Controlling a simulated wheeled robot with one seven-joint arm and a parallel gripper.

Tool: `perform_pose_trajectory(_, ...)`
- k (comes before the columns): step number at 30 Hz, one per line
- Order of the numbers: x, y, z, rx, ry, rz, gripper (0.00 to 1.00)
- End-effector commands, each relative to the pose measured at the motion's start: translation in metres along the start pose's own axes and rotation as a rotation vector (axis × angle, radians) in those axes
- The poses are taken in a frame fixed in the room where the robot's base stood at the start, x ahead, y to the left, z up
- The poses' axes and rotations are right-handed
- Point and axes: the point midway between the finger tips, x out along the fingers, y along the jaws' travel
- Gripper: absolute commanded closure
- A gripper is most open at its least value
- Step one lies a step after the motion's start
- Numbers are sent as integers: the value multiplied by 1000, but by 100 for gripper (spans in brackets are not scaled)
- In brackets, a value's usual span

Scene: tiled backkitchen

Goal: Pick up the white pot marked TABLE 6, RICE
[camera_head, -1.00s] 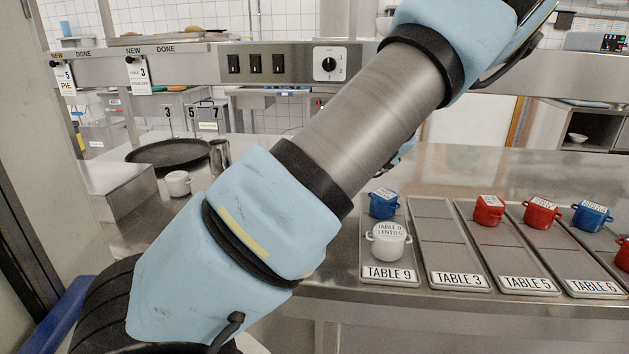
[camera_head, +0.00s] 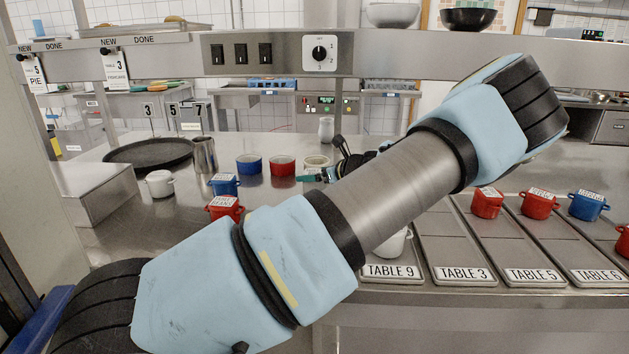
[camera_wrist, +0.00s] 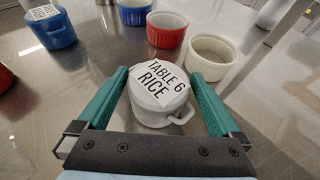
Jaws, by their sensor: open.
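The white pot marked TABLE 6, RICE (camera_wrist: 158,100) stands upright on the steel counter in the wrist view, its label facing up. My gripper (camera_wrist: 160,92) is open, with one green finger on each side of the pot. A gap shows between the left finger and the pot; the right finger is close to the pot's handle, and I cannot tell whether they touch. In the head view my gripper (camera_head: 325,176) shows only in part, beyond my arm, and the pot is hidden there.
Behind the pot stand a white ramekin (camera_wrist: 212,55), a red ramekin (camera_wrist: 168,28) and a blue ramekin (camera_wrist: 134,10). A blue labelled pot (camera_wrist: 50,28) is to the left.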

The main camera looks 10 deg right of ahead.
Motion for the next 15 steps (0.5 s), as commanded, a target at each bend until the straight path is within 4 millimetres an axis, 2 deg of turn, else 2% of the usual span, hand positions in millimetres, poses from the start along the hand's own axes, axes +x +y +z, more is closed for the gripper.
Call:
perform_pose_trajectory(7,31,2,0,0,-1,2,0)
perform_pose_trajectory(15,35,1,-1,-2,0,0,0)
